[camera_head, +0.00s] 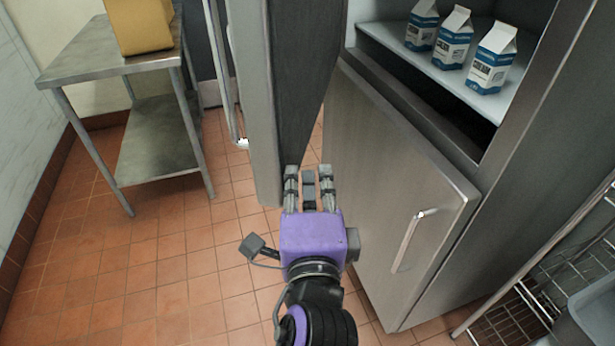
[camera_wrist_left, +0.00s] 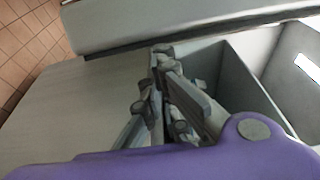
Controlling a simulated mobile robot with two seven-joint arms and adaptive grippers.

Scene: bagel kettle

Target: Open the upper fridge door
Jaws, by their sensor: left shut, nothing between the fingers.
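The upper fridge door (camera_head: 257,110) stands swung wide open in the head view, seen nearly edge-on, with its long handle (camera_head: 222,75) on its left side. The open upper compartment shows a shelf (camera_head: 400,50) at right. My left gripper (camera_head: 308,172) is shut and empty. It is in front of the door's lower part, between that door and the lower fridge door (camera_head: 385,170); I cannot tell whether it touches the upper door. In the left wrist view its fingers (camera_wrist_left: 168,85) are together, with grey panels around them. My right gripper is not in view.
Several cream cartons (camera_head: 453,38) stand on the fridge shelf. The lower door has a metal handle (camera_head: 408,240). A steel table (camera_head: 105,45) with a yellow box (camera_head: 140,25) stands at left. A wire rack (camera_head: 520,310) is at lower right. Tiled floor (camera_head: 150,270) at left is clear.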

